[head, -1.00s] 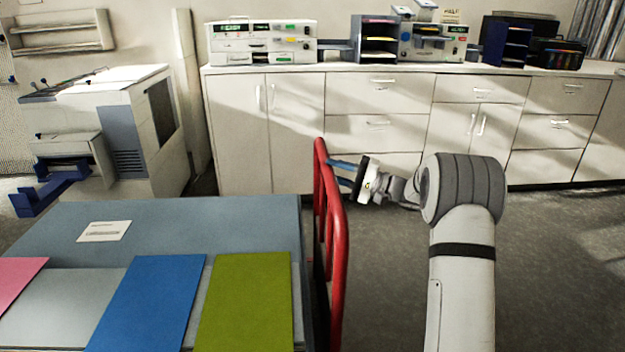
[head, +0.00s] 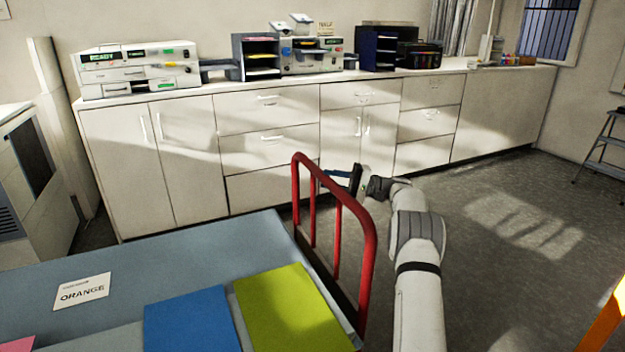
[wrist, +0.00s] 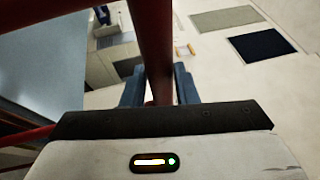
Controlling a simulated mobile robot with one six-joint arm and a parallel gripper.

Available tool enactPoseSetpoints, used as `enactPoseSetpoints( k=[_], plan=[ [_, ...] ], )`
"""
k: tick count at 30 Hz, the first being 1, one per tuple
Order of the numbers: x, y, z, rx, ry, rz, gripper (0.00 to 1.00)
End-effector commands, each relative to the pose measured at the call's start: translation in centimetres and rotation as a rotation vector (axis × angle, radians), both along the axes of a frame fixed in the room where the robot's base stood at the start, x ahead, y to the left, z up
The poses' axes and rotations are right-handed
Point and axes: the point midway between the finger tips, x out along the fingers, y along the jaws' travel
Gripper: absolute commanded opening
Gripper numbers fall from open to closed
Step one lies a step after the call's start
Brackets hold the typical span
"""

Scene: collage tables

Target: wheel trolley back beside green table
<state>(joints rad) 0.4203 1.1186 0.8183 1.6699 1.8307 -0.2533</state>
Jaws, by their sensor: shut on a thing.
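The trolley's red tubular rail (head: 335,215) stands upright along the right edge of a grey-blue top (head: 200,262). I cannot tell whether that top belongs to the trolley or to a table beside it. My gripper (head: 330,178) reaches the rail from its far right side. In the wrist view my gripper (wrist: 160,92) has its blue fingers on either side of a red bar (wrist: 152,45) and is shut on it. The trolley's wheels are hidden. I do not see a green table, only a green sheet (head: 290,310).
A blue sheet (head: 192,322) and an ORANGE card (head: 82,291) lie on the top. White cabinets (head: 270,140) line the back wall. A white machine (head: 30,190) is at left, a step ladder (head: 603,150) and an orange edge (head: 605,325) at right. Floor (head: 500,240) right of my arm is clear.

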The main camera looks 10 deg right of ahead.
Motion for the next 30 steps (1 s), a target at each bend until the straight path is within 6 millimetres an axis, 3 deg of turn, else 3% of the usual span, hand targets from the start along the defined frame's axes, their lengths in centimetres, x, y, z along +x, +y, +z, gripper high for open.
enactPoseSetpoints(
  k=[1, 9, 23, 24, 30],
  plan=[
    [0.2, 0.1, 0.9, 0.001, -0.011, 0.013, 0.0],
    [0.4, -2.0, 0.9, 0.0, -0.013, 0.015, 0.0],
    [0.5, -3.0, 1.0, -0.003, -0.015, 0.0, 0.0],
    [0.5, -3.0, 1.0, -0.003, -0.015, -0.001, 0.3],
    [0.4, -3.2, 0.8, -0.002, -0.012, -0.001, 0.46]
  ],
)
